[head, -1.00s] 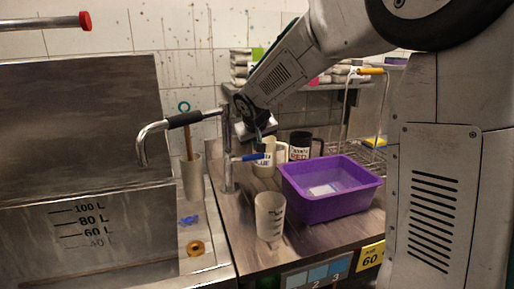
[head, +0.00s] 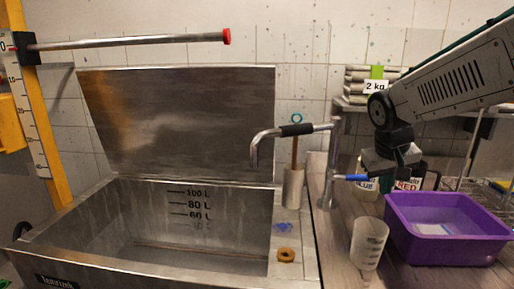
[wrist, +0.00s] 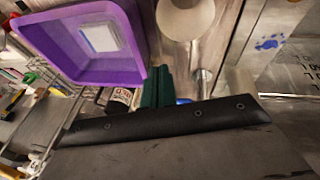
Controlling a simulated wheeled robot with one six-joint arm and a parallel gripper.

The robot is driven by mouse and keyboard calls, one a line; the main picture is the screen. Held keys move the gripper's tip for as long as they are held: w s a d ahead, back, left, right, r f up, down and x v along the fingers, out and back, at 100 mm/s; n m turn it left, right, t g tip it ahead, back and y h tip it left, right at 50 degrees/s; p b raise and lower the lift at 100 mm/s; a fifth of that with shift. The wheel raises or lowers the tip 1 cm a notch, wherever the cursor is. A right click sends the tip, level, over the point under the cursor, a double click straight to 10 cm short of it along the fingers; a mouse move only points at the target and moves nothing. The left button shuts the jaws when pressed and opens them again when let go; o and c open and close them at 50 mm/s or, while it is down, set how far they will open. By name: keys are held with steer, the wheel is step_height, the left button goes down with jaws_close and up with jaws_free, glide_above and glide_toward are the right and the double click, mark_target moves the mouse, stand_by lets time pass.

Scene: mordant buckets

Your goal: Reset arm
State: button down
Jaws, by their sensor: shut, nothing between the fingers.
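My gripper (head: 398,176) hangs from my arm at the right of the head view, right of the metal tap and by the back left of the purple basin (head: 418,250). In the wrist view its green fingers (wrist: 157,76) are together with nothing between them. It partly covers two mugs in the head view, one marked BLUE (head: 367,185) and one marked RED (head: 408,184). I cannot tell its exact height above the counter.
An open steel tank (head: 150,215) fills the left. A tap (head: 328,165) with a curved spout stands between tank and counter. A white measuring beaker (head: 368,242) stands left of the basin. A holder (head: 293,188) and brown ring (head: 286,255) sit on the tank's ledge.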

steer(key=s+a+f+g+y, duration=0.1)
steer(key=s+a, duration=0.1)
steer(key=s, duration=1.1)
steer(key=s+a+f+y, duration=0.1)
steer(key=s+a, duration=0.2)
steer(key=s, duration=1)
steer(key=shift+s+g+y, duration=0.3)
steer(key=shift+g, duration=0.1)
steer(key=shift+a+f, duration=0.1)
